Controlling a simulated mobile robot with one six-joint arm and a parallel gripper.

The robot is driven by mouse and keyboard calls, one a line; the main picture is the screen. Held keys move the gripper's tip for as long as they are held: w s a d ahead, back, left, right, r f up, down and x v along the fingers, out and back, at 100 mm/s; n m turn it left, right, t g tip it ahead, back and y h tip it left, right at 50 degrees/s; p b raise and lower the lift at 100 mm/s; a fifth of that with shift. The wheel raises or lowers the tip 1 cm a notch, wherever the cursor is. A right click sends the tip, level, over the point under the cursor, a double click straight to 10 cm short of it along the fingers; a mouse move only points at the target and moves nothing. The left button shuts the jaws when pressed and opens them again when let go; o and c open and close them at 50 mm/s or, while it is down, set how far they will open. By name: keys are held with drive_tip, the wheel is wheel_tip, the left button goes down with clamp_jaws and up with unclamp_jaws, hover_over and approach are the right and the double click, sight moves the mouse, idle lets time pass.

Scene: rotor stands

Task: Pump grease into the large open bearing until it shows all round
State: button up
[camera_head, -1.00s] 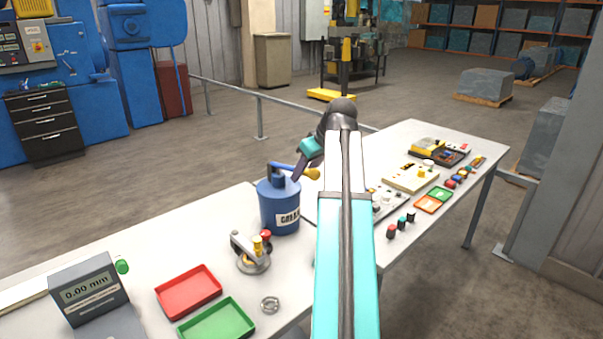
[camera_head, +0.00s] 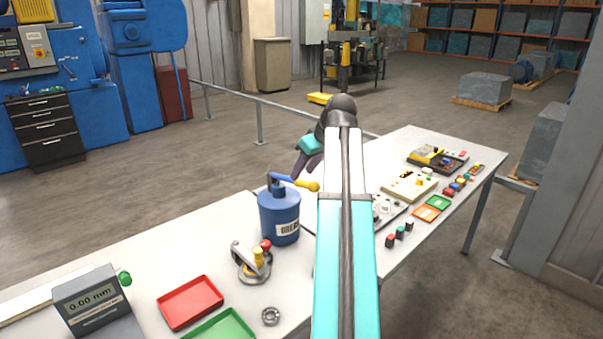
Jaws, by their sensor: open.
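A blue grease can (camera_head: 279,217) with a pump lever ending in a yellow knob (camera_head: 313,186) stands upright on the bench. A small steel bearing ring (camera_head: 270,316) lies flat near the bench's front edge. I cannot tell whether it is the large open bearing, and no grease shows on it. My gripper (camera_head: 301,166) is a dark shape beyond the lever, apart from the can as far as I can see. Its jaws are open, but the fingertips are partly hidden behind the lever and can. My arm covers the middle of the bench.
A metal fixture with red and yellow knobs (camera_head: 254,262) stands in front of the can. Red (camera_head: 190,302) and green (camera_head: 222,328) trays and a gauge display (camera_head: 92,298) are at left. Boards, small trays and knobs crowd the right bench (camera_head: 425,258).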

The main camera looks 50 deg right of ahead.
drive_tip(key=shift+r+p, duration=0.55)
drive_tip(key=shift+r, duration=0.6)
idle(0.6)
drive_tip(key=shift+f, duration=0.1)
